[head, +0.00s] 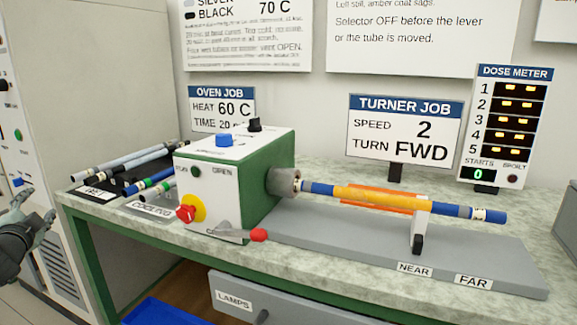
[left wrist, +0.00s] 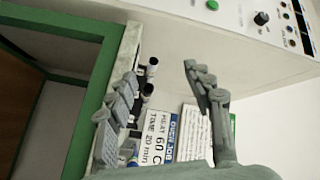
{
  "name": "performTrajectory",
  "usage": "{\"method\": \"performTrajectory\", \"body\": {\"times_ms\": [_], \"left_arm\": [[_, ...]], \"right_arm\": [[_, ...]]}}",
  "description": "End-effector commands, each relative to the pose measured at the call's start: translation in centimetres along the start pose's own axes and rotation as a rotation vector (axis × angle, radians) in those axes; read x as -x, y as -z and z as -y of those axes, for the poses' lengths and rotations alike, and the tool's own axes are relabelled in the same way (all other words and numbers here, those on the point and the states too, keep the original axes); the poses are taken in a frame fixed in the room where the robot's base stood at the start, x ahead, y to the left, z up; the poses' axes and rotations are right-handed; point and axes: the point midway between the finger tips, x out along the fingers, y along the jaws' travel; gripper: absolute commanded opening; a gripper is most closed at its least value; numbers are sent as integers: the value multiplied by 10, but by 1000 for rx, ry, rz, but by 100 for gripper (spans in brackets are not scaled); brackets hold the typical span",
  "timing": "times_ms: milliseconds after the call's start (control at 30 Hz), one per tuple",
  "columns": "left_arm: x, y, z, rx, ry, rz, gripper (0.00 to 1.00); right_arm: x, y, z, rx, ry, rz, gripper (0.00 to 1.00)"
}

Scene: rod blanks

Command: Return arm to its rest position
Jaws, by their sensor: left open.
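My left gripper (head: 24,228) is at the left edge of the head view, in front of the bench's left end and apart from it. It is open and empty; its two spread fingers also show in the left wrist view (left wrist: 160,95). A turner (head: 235,185) with a green and white housing stands on the bench. Its chuck (head: 284,182) holds the end of a blue and yellow rod (head: 385,197), which lies level over a support (head: 419,225). My right gripper is not in view.
Several rods (head: 150,182) lie in racks at the bench's left end, by a cooling label (head: 150,209). A tall cabinet (head: 90,80) with buttons stands at the left. A lever with a red knob (head: 258,235) sticks out in front of the turner. A lamps drawer (head: 280,300) is below.

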Motion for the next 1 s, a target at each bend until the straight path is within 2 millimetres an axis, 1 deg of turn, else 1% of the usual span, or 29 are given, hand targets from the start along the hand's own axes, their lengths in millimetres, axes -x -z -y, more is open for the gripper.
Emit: {"method": "performTrajectory", "body": {"times_ms": [33, 100, 200, 267, 300, 367, 400, 433, 467, 500, 567, 600, 667, 700, 767, 800, 867, 900, 967, 1000], "left_arm": [[2, -25, -5, 32, -16, 109, 52], [8, -59, -13, 69, -47, 255, 52], [24, -98, -28, 112, -99, 440, 52], [36, -118, -38, 129, -134, 541, 52], [45, -130, -45, 139, -159, 606, 52], [60, -146, -55, 154, -200, 700, 52], [70, -153, -67, 159, -230, 746, 52], [74, -149, -84, 158, -252, 732, 52], [79, -148, -97, 157, -268, 729, 52], [86, -145, -113, 158, -292, 725, 52], [98, -142, -138, 160, -328, 721, 52], [107, -140, -155, 163, -354, 719, 52], [122, -136, -183, 167, -396, 716, 52], [135, -134, -202, 171, -426, 714, 52], [156, -129, -233, 180, -477, 713, 52], [173, -126, -255, 187, -514, 713, 52], [202, -120, -289, 202, -573, 713, 52], [224, -115, -310, 214, -613, 715, 52], [258, -108, -341, 236, -674, 720, 52], [282, -103, -360, 251, -714, 725, 52]], "right_arm": [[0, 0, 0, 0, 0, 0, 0], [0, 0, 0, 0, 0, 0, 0], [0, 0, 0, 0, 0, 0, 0], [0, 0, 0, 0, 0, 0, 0], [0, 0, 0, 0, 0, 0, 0], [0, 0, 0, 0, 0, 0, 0], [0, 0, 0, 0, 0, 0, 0], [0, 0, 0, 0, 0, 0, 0], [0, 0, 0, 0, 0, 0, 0], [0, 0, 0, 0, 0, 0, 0], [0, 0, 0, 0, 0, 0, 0], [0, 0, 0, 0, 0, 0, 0], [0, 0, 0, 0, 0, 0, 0], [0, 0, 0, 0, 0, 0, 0], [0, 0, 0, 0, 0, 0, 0], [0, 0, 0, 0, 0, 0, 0], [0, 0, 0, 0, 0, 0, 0], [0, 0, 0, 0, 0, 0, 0], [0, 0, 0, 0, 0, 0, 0], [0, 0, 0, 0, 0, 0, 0]]}}
